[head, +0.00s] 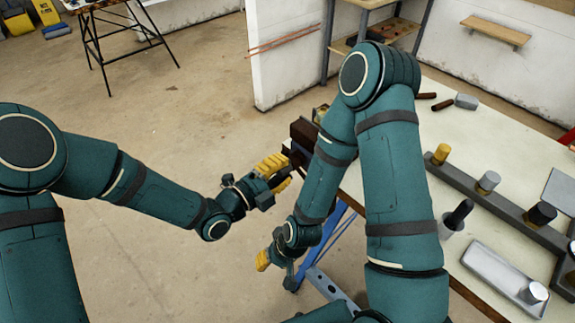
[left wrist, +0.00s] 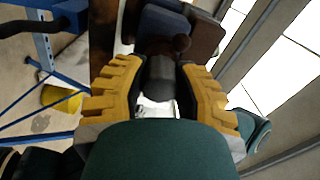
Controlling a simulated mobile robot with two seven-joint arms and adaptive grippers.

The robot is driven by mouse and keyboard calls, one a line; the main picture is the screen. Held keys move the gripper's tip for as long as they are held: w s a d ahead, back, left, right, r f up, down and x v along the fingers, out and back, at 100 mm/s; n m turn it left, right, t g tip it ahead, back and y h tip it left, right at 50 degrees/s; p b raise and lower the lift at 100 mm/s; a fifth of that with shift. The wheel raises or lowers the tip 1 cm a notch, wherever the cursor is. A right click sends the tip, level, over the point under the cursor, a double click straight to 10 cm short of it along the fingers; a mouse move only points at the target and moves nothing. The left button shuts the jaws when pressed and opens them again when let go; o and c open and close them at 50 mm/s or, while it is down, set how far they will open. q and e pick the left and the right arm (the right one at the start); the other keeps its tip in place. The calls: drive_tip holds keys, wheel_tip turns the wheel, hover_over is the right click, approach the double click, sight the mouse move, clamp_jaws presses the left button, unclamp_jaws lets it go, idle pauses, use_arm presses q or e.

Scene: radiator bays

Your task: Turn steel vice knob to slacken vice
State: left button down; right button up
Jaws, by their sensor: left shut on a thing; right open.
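The vice (head: 303,133) is a dark brown block at the left edge of the workbench (head: 425,165). My left gripper (head: 276,172) has its yellow fingers at the vice's near side. In the left wrist view, the left gripper (left wrist: 158,92) is shut on the steel vice knob (left wrist: 160,80), a dark grey cylinder between both fingers. A small dark ball-shaped end shows just beyond it, in front of the vice's dark body (left wrist: 163,25). The knob is mostly hidden by the fingers in the head view. My right gripper (head: 263,260) hangs lower, open and away from the vice, partly hidden.
On the bench stand a long dark rail with several capped posts (head: 488,182), a grey tray (head: 490,272) and a black-topped cylinder (head: 458,215). Blue bench legs (head: 332,232) are close to my right gripper. The floor to the left is clear up to a black-legged stand (head: 120,35).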

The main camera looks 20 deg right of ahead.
use_arm(q)
drive_tip(key=n, duration=0.8)
drive_tip(key=shift+n, duration=0.3)
drive_tip(key=n, duration=0.2)
drive_tip(key=shift+n, duration=0.3)
drive_tip(key=n, duration=0.4)
drive_tip(key=shift+n+p, duration=0.3)
drive_tip(key=n, duration=0.4)
drive_tip(key=shift+n, duration=0.3)
drive_tip(key=n, duration=0.3)
drive_tip(key=shift+p, duration=0.4)
drive_tip(key=n, duration=0.7)
drive_tip(key=c, duration=0.8)
unclamp_jaws()
